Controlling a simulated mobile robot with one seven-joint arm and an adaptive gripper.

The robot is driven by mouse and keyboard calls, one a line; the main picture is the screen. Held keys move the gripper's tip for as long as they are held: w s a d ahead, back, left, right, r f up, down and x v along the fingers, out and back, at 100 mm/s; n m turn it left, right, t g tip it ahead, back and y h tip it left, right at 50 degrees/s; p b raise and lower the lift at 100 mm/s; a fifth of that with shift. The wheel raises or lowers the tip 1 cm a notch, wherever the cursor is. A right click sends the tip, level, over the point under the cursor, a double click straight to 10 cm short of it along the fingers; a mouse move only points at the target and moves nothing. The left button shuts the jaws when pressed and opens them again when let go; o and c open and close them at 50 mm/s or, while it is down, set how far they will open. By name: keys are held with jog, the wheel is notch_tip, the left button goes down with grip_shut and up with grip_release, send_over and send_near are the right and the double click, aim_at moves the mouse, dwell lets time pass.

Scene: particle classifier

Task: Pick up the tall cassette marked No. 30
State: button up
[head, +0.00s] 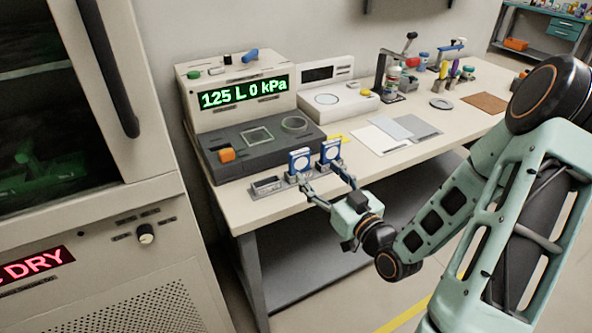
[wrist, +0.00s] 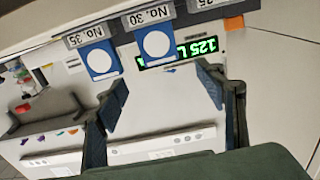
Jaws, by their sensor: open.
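The cassette marked No. 30 (wrist: 157,43) is blue with a white round disc, upright in the wrist view, where its label reads upside down. It is the left one of two blue cassettes in the head view (head: 300,161). The second cassette, marked No. 35 (wrist: 101,61), stands beside it and also shows in the head view (head: 331,151). My gripper (head: 320,175) is open and empty in front of the cassettes. In the wrist view its fingertips (wrist: 161,76) are spread, with No. 30 beyond the gap between them. I cannot tell the remaining distance.
The cassettes stand in a grey rack (head: 266,187) at the bench's front edge; its left end holds no cassette. Behind is a machine with a green display (head: 243,92) and an orange button (head: 227,155). Grey plates (head: 410,126) lie to the right. A cabinet (head: 100,230) stands left.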

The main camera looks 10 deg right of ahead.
aim_at(301, 156)
jog(key=b, duration=0.2)
jog(key=w+b, duration=0.1)
jog(key=b, duration=0.2)
jog(key=w+a+b, duration=0.1)
jog(key=b, duration=0.1)
jog(key=shift+f, duration=0.3)
jog(key=x, duration=0.3)
jog(key=shift+d+r, duration=0.1)
jog(key=shift+r, duration=0.05)
jog(key=b+x, duration=0.1)
jog(key=x, duration=0.4)
jog(key=shift+w, duration=0.1)
jog(key=c, duration=1.3)
